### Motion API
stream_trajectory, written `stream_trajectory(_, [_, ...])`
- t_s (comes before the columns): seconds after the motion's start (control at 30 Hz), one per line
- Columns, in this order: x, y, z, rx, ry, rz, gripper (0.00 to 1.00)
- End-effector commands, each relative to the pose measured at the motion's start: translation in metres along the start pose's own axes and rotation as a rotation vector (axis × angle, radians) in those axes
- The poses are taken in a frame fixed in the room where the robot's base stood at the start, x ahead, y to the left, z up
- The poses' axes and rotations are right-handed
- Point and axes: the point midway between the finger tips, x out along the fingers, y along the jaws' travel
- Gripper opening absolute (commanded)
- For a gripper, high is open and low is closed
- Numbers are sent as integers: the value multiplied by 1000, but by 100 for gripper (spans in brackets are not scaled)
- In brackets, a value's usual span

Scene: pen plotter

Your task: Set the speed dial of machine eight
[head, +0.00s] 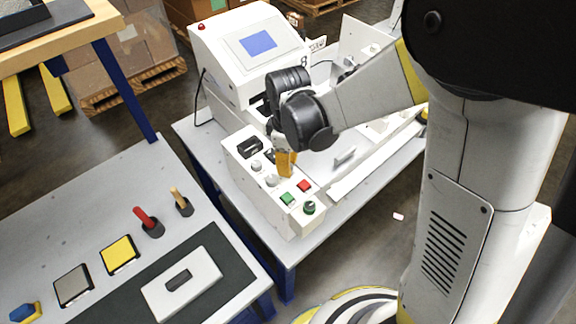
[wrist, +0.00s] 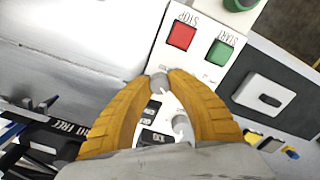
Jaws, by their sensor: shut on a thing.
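Machine eight is the white plotter (head: 230,45) with a blue screen and an "8" sign beside it. Its white control panel (head: 243,172) is at the front. My gripper (head: 286,172) reaches down to this panel. In the wrist view, my gripper's orange fingers (wrist: 160,78) are closed around a small grey dial (wrist: 158,84), one finger on each side. The fingers hide this dial in the head view. A second pale dial (wrist: 181,122) lies between the fingers, nearer the palm. The dial labels are too small to read.
Close to the fingertips are a red STOP button (wrist: 182,36) and a green START button (wrist: 219,50). A green knob (head: 309,208) sits at the panel's end. A workbench (head: 95,215) with red and wooden handles stands to the left.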

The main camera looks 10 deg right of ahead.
Motion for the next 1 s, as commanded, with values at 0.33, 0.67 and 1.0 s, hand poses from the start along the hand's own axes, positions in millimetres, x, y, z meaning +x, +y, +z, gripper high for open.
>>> stream_trajectory(0.33, [0, 0, 0, -182, 0, 0, 0])
stream_trajectory(0.67, [0, 0, 0, -232, 0, 0, 0])
stream_trajectory(1.0, [0, 0, 0, -233, 0, 0, 30])
